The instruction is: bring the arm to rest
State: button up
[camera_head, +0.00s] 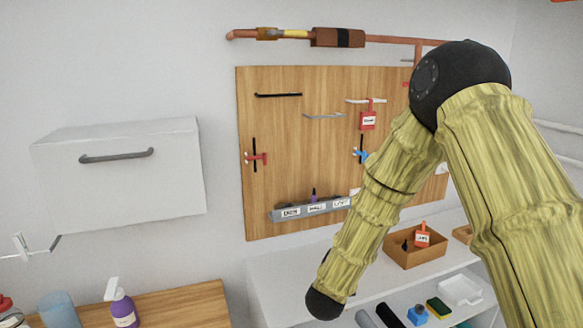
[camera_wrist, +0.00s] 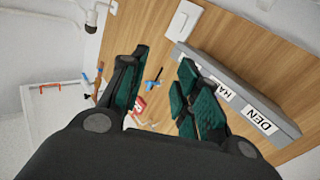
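My gripper (camera_wrist: 164,62) shows in the wrist view, its two green-padded fingers spread with a clear gap and nothing between them. The wooden wall panel (camera_wrist: 150,25) lies beyond the fingers, with a grey labelled rail (camera_wrist: 235,95) to the right. In the head view my arm, in a yellow-green sleeve with black joints, rises at the right and bends down to the lower middle, in front of the panel (camera_head: 285,130). The gripper itself cannot be made out in the head view.
A white shelf unit (camera_head: 290,280) with a brown tray (camera_head: 405,258) stands below the panel. A white wall cabinet (camera_head: 120,180) hangs at the left. A spray bottle (camera_head: 122,305) stands on a wooden top (camera_head: 190,303). A copper pipe (camera_head: 385,40) runs above the panel.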

jog(key=s+d+f+n+g+y, duration=0.1)
jog(key=s+f+g+y, duration=0.1)
jog(key=s+f, duration=0.5)
jog(key=s+f+n+g+y, duration=0.1)
jog(key=s+f+g+y, duration=0.1)
jog(key=f, duration=0.9)
jog(key=s+d+f+n+g+y, duration=0.1)
jog(key=s+f+g, duration=0.1)
jog(key=s+f, duration=0.45)
jog(key=s+d+f+g+y, duration=0.1)
jog(key=s+f+g, duration=0.4)
jog(key=s, duration=0.7)
jog(key=s+d+f+g+y, duration=0.1)
jog(key=s+d+f+g, duration=0.1)
jog(key=s+f, duration=0.7)
jog(key=s+d+f+g+y, duration=0.1)
jog(key=s+f+g, duration=0.35)
jog(key=s, duration=0.95)
notch_tip(320, 180, down, 10)
jog(key=b, duration=1)
jog(key=shift+w+r+t, duration=0.2)
jog(key=shift+t, duration=0.25)
